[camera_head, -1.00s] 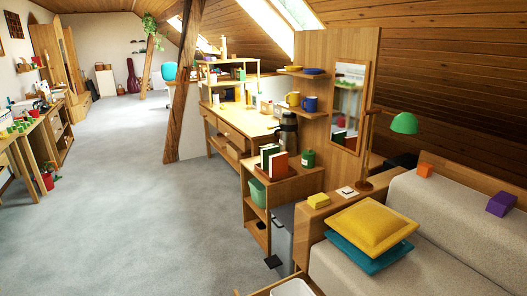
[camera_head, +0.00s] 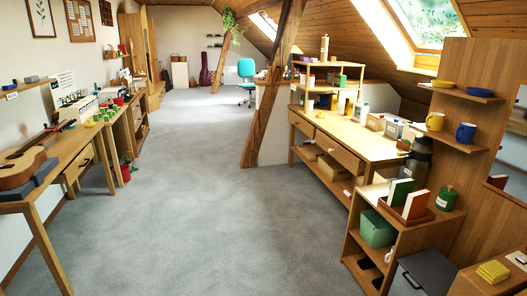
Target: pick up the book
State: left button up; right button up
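Two books stand upright in a small wooden tray on the low wooden shelf unit at the right. One is green with white page edges (camera_head: 400,191). The other is orange-red with white page edges (camera_head: 415,205), just in front of it. I cannot tell which one the task means. Neither of my grippers shows in the head view.
A dark green jar (camera_head: 447,198) and a dark flask (camera_head: 417,160) stand close to the books. A grey bin (camera_head: 424,274) stands in front of the shelf unit (camera_head: 385,263). A timber post (camera_head: 272,85) rises mid-room. Open grey floor (camera_head: 200,200) lies between the benches.

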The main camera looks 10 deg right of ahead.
aim_at(400, 190)
jog(key=i+j+z, duration=0.1)
jog(key=i, duration=0.45)
jog(key=i+j+z, duration=0.1)
jog(key=i, duration=0.45)
jog(key=i+j+z, duration=0.1)
jog(key=i+j, duration=0.2)
jog(key=i, duration=0.25)
